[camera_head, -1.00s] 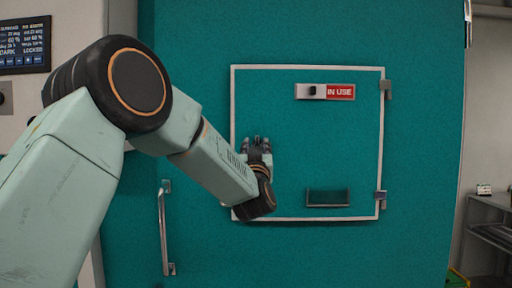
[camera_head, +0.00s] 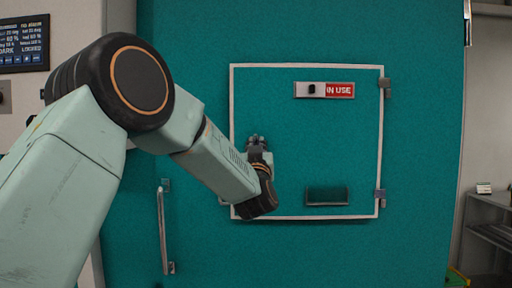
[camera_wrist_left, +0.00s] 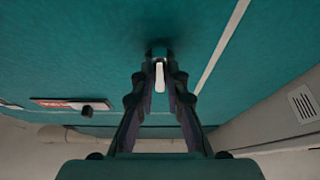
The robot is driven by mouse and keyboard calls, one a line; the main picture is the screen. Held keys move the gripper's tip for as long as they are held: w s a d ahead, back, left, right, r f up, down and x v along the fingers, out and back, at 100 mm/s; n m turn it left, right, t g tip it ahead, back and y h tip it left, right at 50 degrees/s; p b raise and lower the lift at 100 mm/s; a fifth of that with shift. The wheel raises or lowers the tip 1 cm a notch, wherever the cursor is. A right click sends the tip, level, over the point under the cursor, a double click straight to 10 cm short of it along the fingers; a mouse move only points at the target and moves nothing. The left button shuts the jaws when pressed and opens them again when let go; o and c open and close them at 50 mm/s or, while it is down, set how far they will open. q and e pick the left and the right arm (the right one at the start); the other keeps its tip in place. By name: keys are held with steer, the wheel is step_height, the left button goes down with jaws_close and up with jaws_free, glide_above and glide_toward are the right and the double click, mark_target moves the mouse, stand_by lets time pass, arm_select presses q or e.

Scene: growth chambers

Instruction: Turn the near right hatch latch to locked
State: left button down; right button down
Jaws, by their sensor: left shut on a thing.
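The hatch (camera_head: 340,165) is a teal square panel with a pale frame, set in a teal chamber wall. My left gripper (camera_head: 256,139) is at the hatch's left edge in the head view, its fingers pointing at the panel. In the left wrist view, my left gripper (camera_wrist_left: 159,55) is shut on a small white latch handle (camera_wrist_left: 160,80), which shows between the fingers. In the head view the latch is hidden behind my gripper and wrist. My right gripper is in neither view.
A red "IN USE" slider sign (camera_head: 325,90) sits high on the hatch, and a recessed pull (camera_head: 327,196) low on it. Hinges are on the right edge. A vertical door handle (camera_head: 163,228) is at lower left. A dark display (camera_head: 24,44) hangs at upper left.

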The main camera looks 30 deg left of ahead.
arm_select(q)
steer(key=n+g+y, duration=0.1)
steer(key=n, duration=0.1)
steer(key=n+g+y+b, duration=0.1)
steer(key=n, duration=0.2)
steer(key=shift+b, duration=0.3)
steer(key=n+g, duration=0.1)
steer(key=n, duration=0.1)
steer(key=n+g+y, duration=0.1)
steer(key=n, duration=0.2)
steer(key=shift+y+b, duration=0.3)
steer(key=n+g, duration=0.2)
steer(key=n, duration=0.4)
steer(key=n+g, duration=0.1)
steer(key=n, duration=0.1)
steer(key=n+g+p, duration=0.1)
steer(key=n, duration=0.2)
steer(key=shift+n+h, duration=0.3)
steer(key=shift+h, duration=0.1)
steer(key=c, duration=1.4)
jaws_free()
steer(key=shift+o, duration=0.2)
